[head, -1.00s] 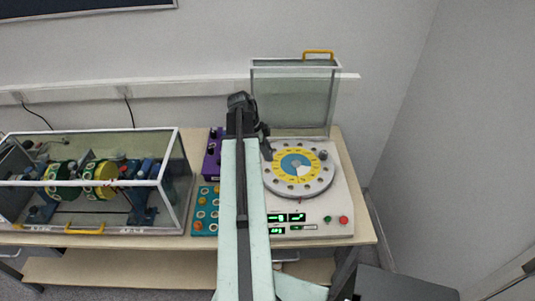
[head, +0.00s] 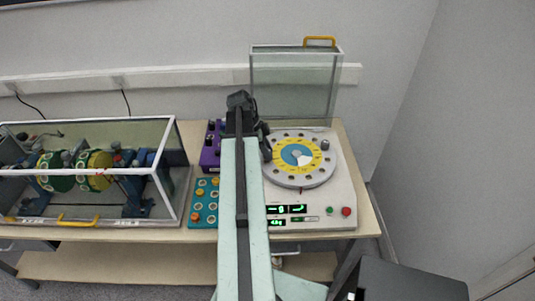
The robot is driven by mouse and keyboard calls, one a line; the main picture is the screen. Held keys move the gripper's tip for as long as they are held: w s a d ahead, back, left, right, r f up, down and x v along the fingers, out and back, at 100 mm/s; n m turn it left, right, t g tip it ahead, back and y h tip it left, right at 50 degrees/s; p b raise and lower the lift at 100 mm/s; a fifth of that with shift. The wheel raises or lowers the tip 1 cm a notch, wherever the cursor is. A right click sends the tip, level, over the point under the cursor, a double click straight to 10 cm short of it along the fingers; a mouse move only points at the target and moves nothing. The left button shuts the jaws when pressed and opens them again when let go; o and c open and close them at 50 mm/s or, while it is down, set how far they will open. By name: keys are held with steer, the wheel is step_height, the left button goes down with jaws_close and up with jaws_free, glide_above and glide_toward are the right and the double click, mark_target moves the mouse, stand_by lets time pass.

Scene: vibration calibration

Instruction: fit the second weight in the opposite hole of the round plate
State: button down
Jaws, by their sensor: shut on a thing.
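The round plate (head: 301,180) sits on the white balancing machine, with a ring of holes around a yellow and blue dial. One dark grey weight (head: 325,145) stands at the plate's right upper rim. My gripper (head: 267,156) is over the plate's left rim, roughly across the dial from that weight. It is shut on the second weight, which is too small and dark to make out against the fingers. The holes under my gripper are hidden, and I cannot tell whether the weight touches the plate.
The clear lid (head: 292,88) stands open behind the plate. A purple box (head: 210,157) and a teal box with knobs (head: 203,207) are left of my arm. A clear-covered rotor rig (head: 95,175) fills the left. Displays and buttons (head: 346,211) line the machine's front.

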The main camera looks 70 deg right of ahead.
steer(key=shift+w+f+b, duration=0.1)
steer(key=shift+f+b, duration=0.9)
steer(key=shift+f, duration=0.1)
stand_by(0.6)
steer(key=c, duration=1)
jaws_free()
steer(key=shift+c, duration=0.2)
steer(key=d+p+v, duration=0.1)
steer(key=p+v, duration=0.6)
steer(key=shift+a+r, duration=0.4)
steer(key=shift+a, duration=0.15)
steer(key=shift+w, duration=0.1)
